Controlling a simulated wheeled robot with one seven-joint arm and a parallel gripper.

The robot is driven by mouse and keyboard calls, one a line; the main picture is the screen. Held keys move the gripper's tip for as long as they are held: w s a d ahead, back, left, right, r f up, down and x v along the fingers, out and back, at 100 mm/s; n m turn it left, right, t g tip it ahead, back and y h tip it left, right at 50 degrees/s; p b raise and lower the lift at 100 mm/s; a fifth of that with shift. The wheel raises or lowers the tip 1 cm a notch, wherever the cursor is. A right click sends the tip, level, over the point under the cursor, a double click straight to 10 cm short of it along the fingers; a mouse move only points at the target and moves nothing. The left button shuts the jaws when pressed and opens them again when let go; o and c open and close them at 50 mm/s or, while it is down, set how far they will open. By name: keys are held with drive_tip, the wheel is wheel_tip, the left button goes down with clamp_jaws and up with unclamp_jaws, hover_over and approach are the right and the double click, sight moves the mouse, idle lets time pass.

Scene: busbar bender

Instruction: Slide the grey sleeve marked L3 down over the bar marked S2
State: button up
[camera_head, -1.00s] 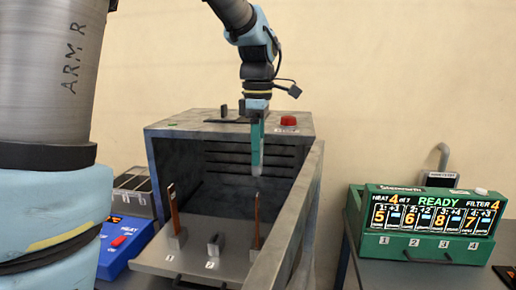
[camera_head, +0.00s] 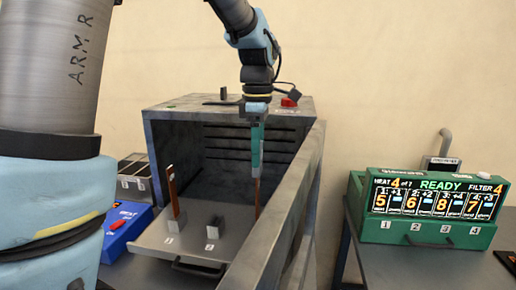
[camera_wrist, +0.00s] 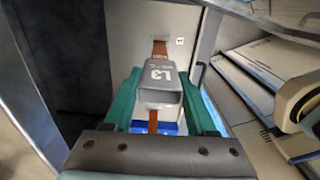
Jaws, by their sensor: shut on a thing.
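The grey sleeve marked L3 (camera_wrist: 160,80) is between the teal fingers of my gripper (camera_wrist: 158,95) in the wrist view, shut on it. Copper shows above and below the sleeve there; I cannot tell whether the bar passes through it or lies behind. In the head view my gripper (camera_head: 256,168) points down over the right copper bar (camera_head: 257,196), and hides that bar's top. This bar stands upright on the tray. Its S2 mark is not readable, and the sleeve is too small to make out clearly in the head view.
Another copper bar (camera_head: 172,192) stands in a grey block at the tray's left. The open grey cabinet (camera_head: 175,125) is behind, and a slanted grey panel (camera_head: 275,225) is close on the right. A green display box (camera_head: 425,210) reads READY.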

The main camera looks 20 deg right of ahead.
sight(258, 170)
drive_tip(key=shift+f+b, duration=1.35)
drive_tip(key=shift+f, duration=1.15)
drive_tip(key=o, duration=1.5)
wheel_tip(258, 170, up, 8)
drive_tip(key=p, duration=0.7)
